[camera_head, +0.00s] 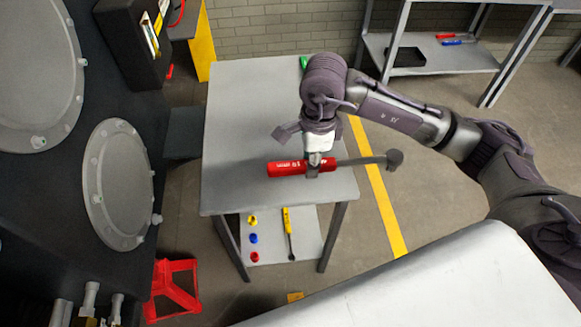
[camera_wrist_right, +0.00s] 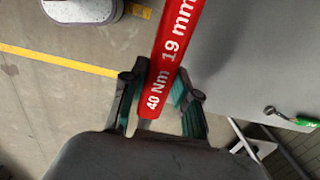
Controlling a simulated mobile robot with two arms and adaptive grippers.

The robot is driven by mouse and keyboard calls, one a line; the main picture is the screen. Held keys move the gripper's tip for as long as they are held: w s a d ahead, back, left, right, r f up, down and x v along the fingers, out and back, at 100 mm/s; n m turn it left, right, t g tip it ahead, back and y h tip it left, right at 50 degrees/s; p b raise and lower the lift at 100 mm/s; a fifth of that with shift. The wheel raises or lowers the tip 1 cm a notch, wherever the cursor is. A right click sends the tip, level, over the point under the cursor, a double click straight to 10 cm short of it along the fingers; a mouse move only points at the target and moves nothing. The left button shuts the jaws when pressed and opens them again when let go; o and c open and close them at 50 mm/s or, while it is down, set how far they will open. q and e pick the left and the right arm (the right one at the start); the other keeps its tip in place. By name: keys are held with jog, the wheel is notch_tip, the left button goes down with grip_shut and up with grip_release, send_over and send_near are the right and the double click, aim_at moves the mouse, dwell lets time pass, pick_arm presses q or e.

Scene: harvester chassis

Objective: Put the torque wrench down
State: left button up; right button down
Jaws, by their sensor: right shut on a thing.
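The torque wrench has a red handle (camera_head: 284,168) and a grey shaft ending in a dark round head (camera_head: 394,159). My right gripper (camera_head: 314,168) is shut on the handle near the shaft. The wrench lies crosswise over the front part of the grey table (camera_head: 240,110), its head beyond the table's right edge. I cannot tell the gap to the top. In the right wrist view, the red handle (camera_wrist_right: 172,48), marked "40 Nm 19 mm", sits between the fingers (camera_wrist_right: 160,92). My left gripper is not in view.
The tabletop is mostly clear; a green-handled tool (camera_head: 303,62) lies at its far edge. A lower shelf (camera_head: 308,235) holds a yellow tool and small coloured parts. A rack (camera_head: 440,60) stands behind.

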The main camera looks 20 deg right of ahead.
aim_at(298, 162)
jog(key=shift+w+a+f+p, duration=0.25)
jog(key=shift+w+a+f, duration=0.05)
jog(key=shift+a, duration=0.35)
jog(key=shift+w+a+f+p, duration=0.2)
jog(key=shift+w+a+f, duration=0.1)
jog(key=shift+a, duration=0.3)
jog(key=w+a+f, duration=0.1)
jog(key=a, duration=0.1)
jog(key=w+a+f+p, duration=0.1)
jog(key=w+a+f, duration=0.2)
jog(key=a+f, duration=0.1)
jog(key=shift+w+a+p, duration=0.2)
jog(key=shift+a+p, duration=0.15)
jog(key=shift+a, duration=0.05)
jog(key=shift+w+a+f, duration=0.1)
jog(key=shift+a+f, duration=0.05)
jog(key=shift+a, duration=0.05)
notch_tip(298, 162, down, 4)
jog(key=shift+r+p, duration=0.15)
jog(key=shift+p, duration=0.45)
jog(key=shift+f, duration=0.2)
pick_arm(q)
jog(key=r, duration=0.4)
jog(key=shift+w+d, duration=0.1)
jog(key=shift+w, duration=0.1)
